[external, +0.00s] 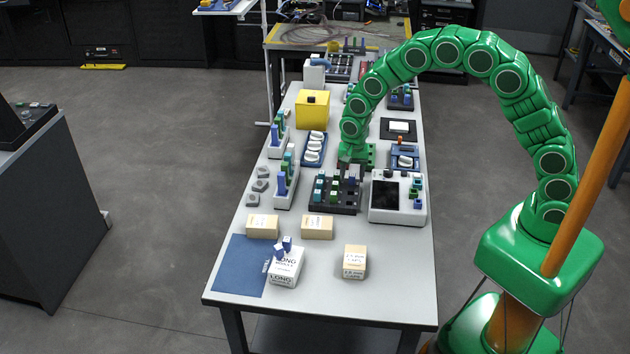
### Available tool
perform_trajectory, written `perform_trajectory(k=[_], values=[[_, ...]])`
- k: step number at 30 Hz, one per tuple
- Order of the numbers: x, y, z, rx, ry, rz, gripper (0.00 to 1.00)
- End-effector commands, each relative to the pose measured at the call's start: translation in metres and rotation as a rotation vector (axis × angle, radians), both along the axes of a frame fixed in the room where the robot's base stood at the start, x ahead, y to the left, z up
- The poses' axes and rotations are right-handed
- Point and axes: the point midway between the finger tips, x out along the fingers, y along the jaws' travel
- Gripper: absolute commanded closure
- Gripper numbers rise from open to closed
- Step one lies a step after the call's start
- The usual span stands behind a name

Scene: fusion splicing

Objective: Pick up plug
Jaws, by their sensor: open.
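My green arm arches over the table from the right, and my gripper (347,158) points down near the middle of the table. It is open, and I see nothing held in it. Just below it, nearer the camera, is a black rack (335,208) with several small blue, teal and green upright pieces, possibly plugs (334,188). I cannot tell which piece is the named plug. The gap between the fingertips and the rack's back row is too small to judge.
A white device with a dark screen (385,196) stands right of the rack. White holders (285,190) stand left. A yellow box (312,110) is farther back. Cartons (317,227), a white box (286,268) and a blue mat (238,268) lie in front. The table's front right corner is clear.

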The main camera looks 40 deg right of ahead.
Motion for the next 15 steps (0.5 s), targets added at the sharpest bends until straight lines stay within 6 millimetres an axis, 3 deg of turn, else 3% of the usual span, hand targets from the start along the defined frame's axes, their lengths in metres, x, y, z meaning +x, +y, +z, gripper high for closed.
perform_trajectory(k=[6, 15], values=[[0.0, 0.0001, -0.0011, 0.001, -0.001, 0.0, 0.47], [-0.0001, 0.0001, -0.0011, 0.001, -0.001, 0.0, 0.93]])
